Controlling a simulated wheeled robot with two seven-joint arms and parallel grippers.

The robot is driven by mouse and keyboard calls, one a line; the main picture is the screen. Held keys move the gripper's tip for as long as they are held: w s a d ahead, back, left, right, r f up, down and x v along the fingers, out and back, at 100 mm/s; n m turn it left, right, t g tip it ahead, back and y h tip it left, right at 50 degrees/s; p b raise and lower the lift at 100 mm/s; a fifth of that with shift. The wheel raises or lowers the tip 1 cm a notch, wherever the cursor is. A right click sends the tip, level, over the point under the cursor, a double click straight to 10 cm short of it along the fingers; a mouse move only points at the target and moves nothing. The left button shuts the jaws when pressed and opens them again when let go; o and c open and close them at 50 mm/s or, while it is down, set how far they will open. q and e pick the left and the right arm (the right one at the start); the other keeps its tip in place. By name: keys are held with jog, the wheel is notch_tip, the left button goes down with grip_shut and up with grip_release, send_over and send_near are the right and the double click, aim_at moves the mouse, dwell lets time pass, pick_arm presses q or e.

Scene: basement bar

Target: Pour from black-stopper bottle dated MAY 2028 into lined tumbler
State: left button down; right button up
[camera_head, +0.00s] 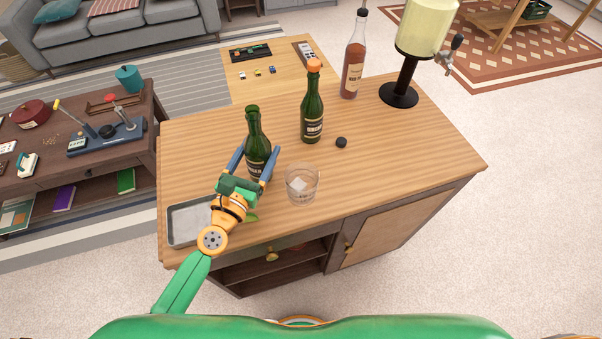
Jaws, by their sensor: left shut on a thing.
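A green bottle (254,128) without a visible stopper stands roughly upright at the left of the wooden counter. My left gripper (257,157) is shut on it, one blue finger on each side of its body. Its base is hidden behind the gripper, and any date on its label is too small to read. A black stopper (341,142) lies on the counter to the right. A clear tumbler (302,184) with ice in it stands just right of the gripper, near the front edge. Lines on its glass are hard to make out. My right gripper is not in view.
A second green bottle (312,112) with an orange stopper stands behind the tumbler. An amber bottle (353,68) and a tap dispenser (400,94) stand at the back. A metal tray (183,224) is at the front left. The counter's right side (425,150) is clear.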

aim_at(246, 145)
pick_arm(q)
jog(key=shift+w+a+r+m, duration=0.1)
jog(key=shift+w+m, duration=0.05)
jog(key=shift+m, duration=0.75)
jog(key=shift+a+m+b, duration=0.15)
jog(key=shift+m+b, duration=0.5)
jog(key=shift+m, duration=0.25)
jog(key=m, duration=0.1)
jog(key=m+b, duration=0.1)
jog(key=m, duration=0.1)
jog(key=shift+w+f+h, duration=0.1)
jog(key=shift+f+h, duration=0.25)
jog(key=shift+h, duration=0.05)
jog(key=shift+w+a+f+m+t+h+b, duration=0.1)
jog(key=shift+a+f+m+t+h+b, duration=0.1)
jog(key=shift+m+b, duration=0.35)
jog(key=shift+w+a+f+m+t+h+b, duration=0.1)
jog(key=shift+a+f+m+t+b, duration=0.15)
jog(key=shift+m, duration=0.4)
jog(key=shift+w+a+r+m, duration=0.15)
jog(key=shift+a+r+m, duration=0.15)
jog(key=shift+r+m, duration=0.35)
jog(key=m, duration=0.2)
jog(key=a+m, duration=0.1)
jog(key=shift+w+r+h, duration=0.25)
jog(key=shift+r+h, duration=0.05)
jog(key=shift+r, duration=0.1)
jog(key=shift+a+r+m+h, duration=0.15)
jog(key=shift+m+h, duration=0.25)
jog(key=shift+m, duration=0.85)
